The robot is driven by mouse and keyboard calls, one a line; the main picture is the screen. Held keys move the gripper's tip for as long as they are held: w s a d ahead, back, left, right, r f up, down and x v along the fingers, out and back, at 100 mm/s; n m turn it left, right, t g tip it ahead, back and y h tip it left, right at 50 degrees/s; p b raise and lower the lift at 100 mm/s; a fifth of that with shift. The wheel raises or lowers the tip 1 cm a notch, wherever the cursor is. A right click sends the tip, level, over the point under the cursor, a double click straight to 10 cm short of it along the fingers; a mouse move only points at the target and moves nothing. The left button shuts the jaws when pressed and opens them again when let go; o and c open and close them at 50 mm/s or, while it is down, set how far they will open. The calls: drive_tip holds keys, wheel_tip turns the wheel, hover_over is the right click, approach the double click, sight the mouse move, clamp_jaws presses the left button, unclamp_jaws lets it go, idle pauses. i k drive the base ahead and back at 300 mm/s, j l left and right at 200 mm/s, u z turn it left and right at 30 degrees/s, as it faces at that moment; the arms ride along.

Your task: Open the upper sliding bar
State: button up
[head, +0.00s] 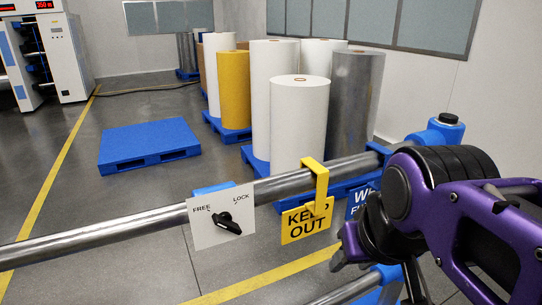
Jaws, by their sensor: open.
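The upper sliding bar (120,225) is a grey metal tube running from the lower left up to a blue end fitting (436,133) at the right. A white plate (205,232) marked FREE and LOCK hangs on it, with a black knob (229,224). The knob sits slanted; which mark it is set to, I cannot tell for sure. A yellow KEEP OUT sign (308,222) hooks over the bar to its right. My gripper (350,252) is open, just right of the yellow sign, below the bar in the picture. My wrist hides part of the bar's right end.
A lower bar (345,289) runs below. A blue sign (362,199) is partly hidden by my arm. Beyond the bar stand white rolls (300,115), a yellow roll (233,90) and a grey roll (352,100) on blue pallets. An empty blue pallet (148,140) lies on open floor.

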sight(24, 253)
drive_tip(key=u, duration=1.7)
